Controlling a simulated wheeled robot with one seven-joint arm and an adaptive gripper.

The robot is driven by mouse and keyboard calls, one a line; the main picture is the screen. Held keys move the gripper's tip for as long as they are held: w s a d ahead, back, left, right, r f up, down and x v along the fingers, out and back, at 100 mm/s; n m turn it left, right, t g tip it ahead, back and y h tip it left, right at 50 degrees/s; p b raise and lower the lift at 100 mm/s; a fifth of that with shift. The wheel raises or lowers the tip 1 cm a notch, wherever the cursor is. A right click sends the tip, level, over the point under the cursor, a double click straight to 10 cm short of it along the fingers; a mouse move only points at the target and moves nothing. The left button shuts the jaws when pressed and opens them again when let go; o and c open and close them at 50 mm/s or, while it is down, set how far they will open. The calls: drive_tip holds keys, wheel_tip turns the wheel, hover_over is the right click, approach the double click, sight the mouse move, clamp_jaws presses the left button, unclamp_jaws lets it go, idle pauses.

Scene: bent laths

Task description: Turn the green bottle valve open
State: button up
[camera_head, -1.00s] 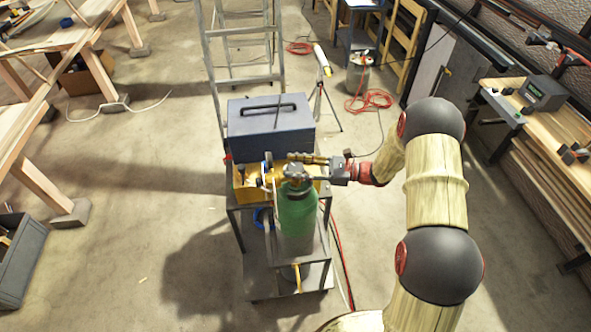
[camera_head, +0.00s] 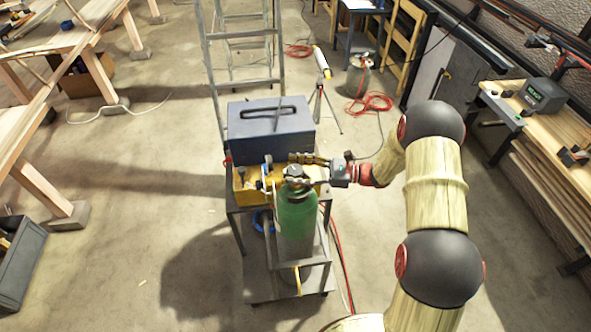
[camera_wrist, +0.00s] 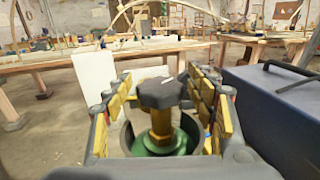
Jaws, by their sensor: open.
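The green bottle (camera_head: 297,222) stands upright on the trolley in the head view. Its dark lobed valve knob (camera_wrist: 160,94) sits on a brass stem above the green bottle top (camera_wrist: 150,145) in the wrist view. My gripper (camera_wrist: 162,82) is open, with one yellow-padded finger on each side of the knob. Gaps show between the pads and the knob, so the fingers are around it but not closed on it. In the head view, my gripper (camera_head: 304,168) reaches in from the right at the knob's height and partly overlaps the valve.
A blue-grey toolbox (camera_head: 270,130) stands on the trolley (camera_head: 262,282) just behind the bottle, and close on the right in the wrist view. A ladder (camera_head: 242,58) stands behind. Open floor lies left.

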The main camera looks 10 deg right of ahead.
drive_tip(key=v, duration=1.2)
drive_tip(key=shift+f, duration=0.15)
drive_tip(key=s+a+f+n+g+h+b, duration=0.1)
drive_tip(key=s+f+n+g+h, duration=0.25)
drive_tip(key=s, duration=0.35)
drive_tip(key=s+f+n+g+h+b, duration=0.1)
drive_tip(key=s+f+n+g+h, duration=0.2)
drive_tip(key=s, duration=0.5)
drive_tip(key=s+a+r+n+t+h+b, duration=0.2)
drive_tip(key=s+r+n+t+h+b, duration=0.5)
drive_tip(key=s+r+n+h+b, duration=0.4)
drive_tip(key=shift+s+r+n+t, duration=0.35)
drive_tip(key=shift+s+r+n, duration=1.3)
drive_tip(key=shift+r, duration=0.55)
